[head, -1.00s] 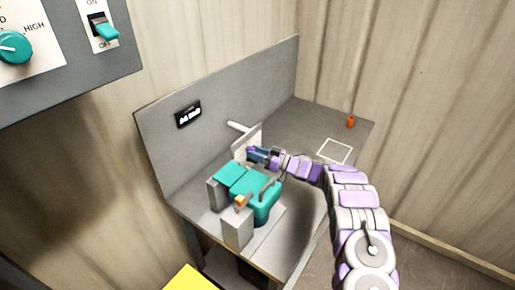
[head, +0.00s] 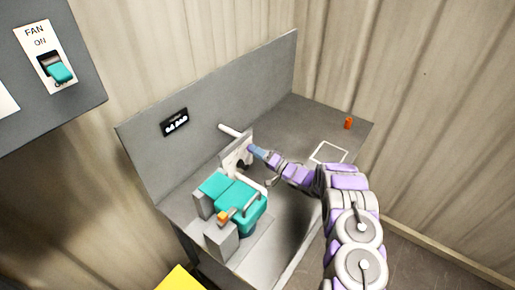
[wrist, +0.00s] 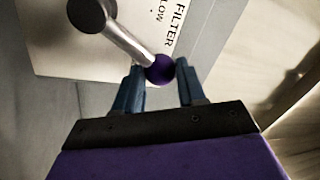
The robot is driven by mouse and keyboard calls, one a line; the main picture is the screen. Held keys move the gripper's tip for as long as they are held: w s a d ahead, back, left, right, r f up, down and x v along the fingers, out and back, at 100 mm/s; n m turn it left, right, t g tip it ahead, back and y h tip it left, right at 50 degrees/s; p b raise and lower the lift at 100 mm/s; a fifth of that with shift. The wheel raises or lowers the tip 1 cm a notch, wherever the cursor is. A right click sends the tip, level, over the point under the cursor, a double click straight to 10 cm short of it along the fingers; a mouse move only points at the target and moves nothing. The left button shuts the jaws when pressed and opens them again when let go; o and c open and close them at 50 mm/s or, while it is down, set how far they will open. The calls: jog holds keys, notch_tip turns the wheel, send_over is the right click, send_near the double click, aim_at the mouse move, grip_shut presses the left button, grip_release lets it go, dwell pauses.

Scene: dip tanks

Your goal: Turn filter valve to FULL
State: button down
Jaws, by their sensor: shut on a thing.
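The filter valve has a metal lever (wrist: 126,40) running from a dark round hub (wrist: 88,12) to a purple ball knob (wrist: 160,69) in the wrist view. A white plate (wrist: 110,62) behind it reads FILTER, with LOW beside the lever; no FULL mark is visible. My gripper (wrist: 160,68) has its two blue fingers on either side of the ball, shut on it. In the head view my gripper (head: 254,151) is at the upright white plate (head: 234,157) on the bench, and the lever is hard to make out there.
A teal machine (head: 236,199) with grey blocks stands on the bench in front of the plate. A white pipe (head: 229,130) is behind it. An orange cylinder (head: 348,123) and a white square outline (head: 329,152) are at the right. A fan switch (head: 57,67) is at upper left.

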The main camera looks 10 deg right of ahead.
jog(key=shift+w+d+f+m+t+h, duration=0.15)
jog(key=shift+w+d+f+m, duration=0.1)
jog(key=shift+m, duration=0.4)
jog(key=shift+w+d+f+m+t+h, duration=0.15)
jog(key=shift+f+m, duration=0.1)
jog(key=shift+m, duration=0.35)
jog(key=shift+w+d+f+m+h, duration=0.15)
jog(key=shift+d+f+m, duration=0.1)
jog(key=shift+m, duration=0.4)
jog(key=c, duration=0.7)
grip_release()
jog(key=shift+w+f, duration=0.1)
jog(key=shift+w, duration=0.05)
jog(key=v, duration=1.7)
jog(key=shift+d+f, duration=0.2)
